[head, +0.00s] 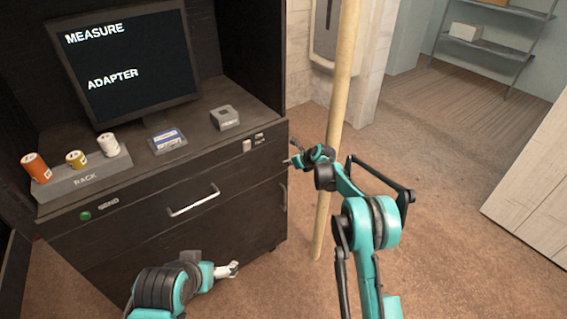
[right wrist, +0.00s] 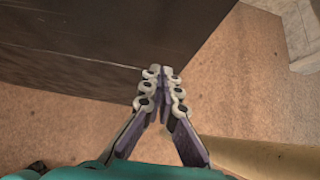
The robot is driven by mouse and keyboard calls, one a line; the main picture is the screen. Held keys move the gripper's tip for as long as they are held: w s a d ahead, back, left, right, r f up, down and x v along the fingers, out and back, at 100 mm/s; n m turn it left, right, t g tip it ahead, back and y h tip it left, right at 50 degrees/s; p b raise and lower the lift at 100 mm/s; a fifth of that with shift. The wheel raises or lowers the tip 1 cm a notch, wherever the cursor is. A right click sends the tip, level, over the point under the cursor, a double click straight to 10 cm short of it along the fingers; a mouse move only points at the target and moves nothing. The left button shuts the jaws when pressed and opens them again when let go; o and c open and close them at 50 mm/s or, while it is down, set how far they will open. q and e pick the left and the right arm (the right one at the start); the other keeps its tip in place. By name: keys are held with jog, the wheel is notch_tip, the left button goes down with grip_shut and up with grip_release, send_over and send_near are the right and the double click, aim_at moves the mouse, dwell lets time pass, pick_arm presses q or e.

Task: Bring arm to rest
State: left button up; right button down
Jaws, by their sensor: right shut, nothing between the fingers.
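My right arm comes in from the lower right of the head view and passes in front of a wooden pole. Its gripper (head: 292,159) is beside the right front corner of the dark cabinet (head: 265,207). In the right wrist view the fingers (right wrist: 161,73) are pressed together, empty, with bare floor and the cabinet side beyond. My left gripper (head: 233,268) is low in front of the cabinet's drawers, small and pale. Whether its fingers are apart is too small to tell.
The pole (head: 342,85) stands close to my right arm. On the cabinet are a monitor (head: 128,65), a grey rack (head: 85,178) holding several small cans, a blue-and-white item (head: 168,140) and a grey box (head: 225,117). Open floor (head: 450,140) lies to the right.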

jog(key=s+d+r+n+h+p, duration=0.1)
jog(key=s+d+r+n, duration=0.2)
jog(key=s+r+n, duration=0.35)
jog(key=s+d+r+n+h+p, duration=0.1)
jog(key=s+d+r+n, duration=0.25)
jog(key=s+r, duration=0.65)
jog(key=s+d+r+n+h+p, duration=0.1)
jog(key=s+d+r+n, duration=0.3)
jog(key=s, duration=0.8)
pick_arm(q)
jog(key=r, duration=0.3)
jog(key=shift+s+r, duration=0.2)
jog(key=shift+s, duration=0.05)
pick_arm(e)
jog(key=s+d+f+n+h, duration=0.1)
jog(key=s+d+n, duration=0.1)
jog(key=s+n, duration=0.5)
jog(key=s+d+f+n+h, duration=0.1)
jog(key=s+n, duration=0.6)
jog(key=s, duration=1)
jog(key=shift+s+d+f+n+g+h, duration=0.15)
jog(key=shift+d+f+n+g+h, duration=0.35)
jog(key=shift+d, duration=0.6)
